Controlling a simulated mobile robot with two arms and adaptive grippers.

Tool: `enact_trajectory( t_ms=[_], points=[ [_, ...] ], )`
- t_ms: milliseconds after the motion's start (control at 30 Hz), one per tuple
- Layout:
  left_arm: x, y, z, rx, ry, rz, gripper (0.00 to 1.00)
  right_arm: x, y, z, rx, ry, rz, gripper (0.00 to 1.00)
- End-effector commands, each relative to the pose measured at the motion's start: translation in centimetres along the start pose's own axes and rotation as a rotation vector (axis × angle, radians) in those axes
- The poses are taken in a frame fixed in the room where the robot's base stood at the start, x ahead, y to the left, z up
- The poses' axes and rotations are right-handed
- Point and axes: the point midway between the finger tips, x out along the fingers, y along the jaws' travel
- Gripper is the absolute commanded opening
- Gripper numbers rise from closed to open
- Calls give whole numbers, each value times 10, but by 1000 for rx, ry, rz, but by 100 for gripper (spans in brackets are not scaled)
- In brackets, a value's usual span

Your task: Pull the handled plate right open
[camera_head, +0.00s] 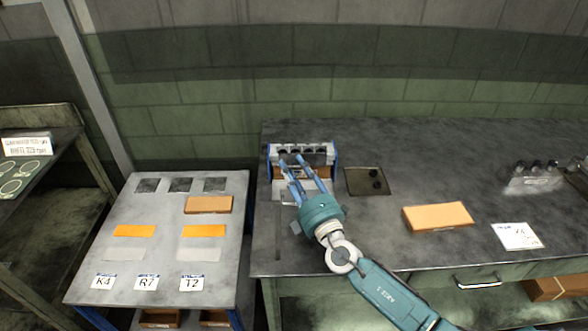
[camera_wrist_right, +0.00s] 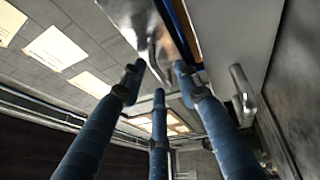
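The bolt former (camera_head: 332,160), a small unit with blue sides and several dark round parts along its top, stands near the left end of the dark bench. My right gripper (camera_head: 290,158) reaches over its front and hides part of it. In the right wrist view, a shiny metal plate (camera_wrist_right: 130,14) carries a small curved handle (camera_wrist_right: 152,55). My three blue fingers (camera_wrist_right: 159,80) are spread around the space just below that handle, with no clear grip on it. A second bar handle (camera_wrist_right: 243,95) sits on a grey panel (camera_wrist_right: 235,40) to the right. My left gripper is out of view.
An orange block (camera_head: 438,216) and a white paper (camera_head: 517,236) lie farther right. A lower grey table (camera_head: 150,205) with labelled cards stands left, across a gap.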

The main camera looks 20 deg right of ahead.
Motion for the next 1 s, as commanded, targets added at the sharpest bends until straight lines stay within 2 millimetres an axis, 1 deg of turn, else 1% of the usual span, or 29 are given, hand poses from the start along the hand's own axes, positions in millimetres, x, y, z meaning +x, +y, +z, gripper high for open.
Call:
enact_trajectory(
  t_ms=[133, 167, 200, 267, 300, 333, 567, 633, 800, 900, 1000],
  points=[
    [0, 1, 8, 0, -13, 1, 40, 0, 0, 0, 0, 0, 0, 32],
    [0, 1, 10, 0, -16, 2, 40, 0, 0, 0, 0, 0, 0, 30],
    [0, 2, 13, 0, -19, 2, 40, 0, 0, 0, 0, 0, 0, 22],
    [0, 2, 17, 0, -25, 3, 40, 0, 0, 0, 0, 0, 0, 10],
    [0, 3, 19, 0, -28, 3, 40, 0, 0, 0, 0, 0, 0, 2],
    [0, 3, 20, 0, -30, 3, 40, 0, 0, 0, 0, 0, 0, 0],
    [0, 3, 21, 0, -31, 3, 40, -2, 0, -1, -1, 0, 0, 0],
    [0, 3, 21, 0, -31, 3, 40, -10, 0, -4, -1, 1, -1, 0],
    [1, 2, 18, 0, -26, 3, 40, -37, 4, -15, 0, 2, -2, 0],
    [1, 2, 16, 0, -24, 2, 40, -44, 6, -18, -1, 1, -2, 0],
    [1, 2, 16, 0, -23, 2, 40, -45, 8, -19, -1, 1, -1, 0]
  ],
)
